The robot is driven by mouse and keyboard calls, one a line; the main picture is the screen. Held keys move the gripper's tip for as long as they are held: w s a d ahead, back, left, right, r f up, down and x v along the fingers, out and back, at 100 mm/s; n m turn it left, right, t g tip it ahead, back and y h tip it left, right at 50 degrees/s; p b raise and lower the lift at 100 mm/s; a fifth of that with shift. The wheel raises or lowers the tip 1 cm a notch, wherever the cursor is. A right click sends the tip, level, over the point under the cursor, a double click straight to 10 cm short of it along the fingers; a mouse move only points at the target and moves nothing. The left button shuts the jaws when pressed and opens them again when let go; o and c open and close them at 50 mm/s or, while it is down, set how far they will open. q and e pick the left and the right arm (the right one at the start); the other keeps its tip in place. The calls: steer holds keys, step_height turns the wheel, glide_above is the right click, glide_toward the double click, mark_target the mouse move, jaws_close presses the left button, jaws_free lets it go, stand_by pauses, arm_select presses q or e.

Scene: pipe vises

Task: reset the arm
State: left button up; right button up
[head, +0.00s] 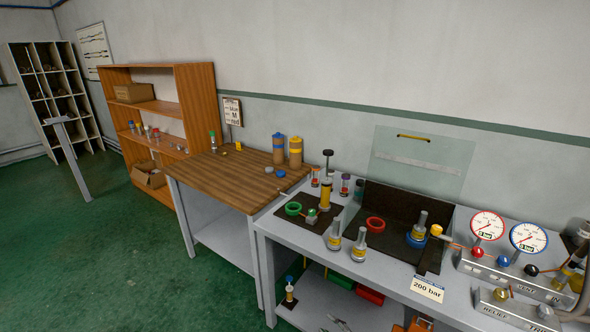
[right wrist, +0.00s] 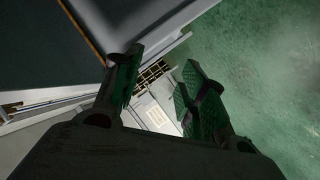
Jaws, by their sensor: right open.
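My right gripper (right wrist: 158,88) shows in the right wrist view. Its two fingers with green-lit pads are apart, and nothing is between them. Behind the fingers lie a grey edge, a small grating and a pale label, with the green floor to the right. Neither of my grippers shows in the head view, and my left gripper is in no view.
A grey bench (head: 268,231) holds fittings, two round gauges (head: 487,225), a red ring (head: 375,225) and a green ring (head: 293,209). A wooden-topped table (head: 215,175) stands left of it. A wooden shelf (head: 195,105) is behind. Green floor (head: 110,260) at left is clear.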

steer(key=s+d+f+m+g+h, duration=0.25)
steer(key=s+d+f+m, duration=0.2)
steer(key=s+f, duration=0.55)
steer(key=s+d+f+m+g+h, duration=0.25)
steer(key=s+d+f+h, duration=0.2)
steer(key=s+f, duration=0.55)
steer(key=s+d+f+m+g, duration=0.1)
steer(key=s+f+g, duration=0.1)
steer(key=s, duration=0.8)
steer(key=s+d+f+m+g, duration=0.1)
steer(key=s+f, duration=0.4)
steer(key=s, duration=0.6)
steer(key=s+d+f+m+g+h, duration=0.1)
steer(key=s+d+f+m+g, duration=0.1)
steer(key=s, duration=0.9)
steer(key=shift+f+m+g, duration=0.6)
steer(key=shift+f+m, duration=0.05)
steer(key=shift+m, duration=0.05)
steer(key=shift+s, duration=0.1)
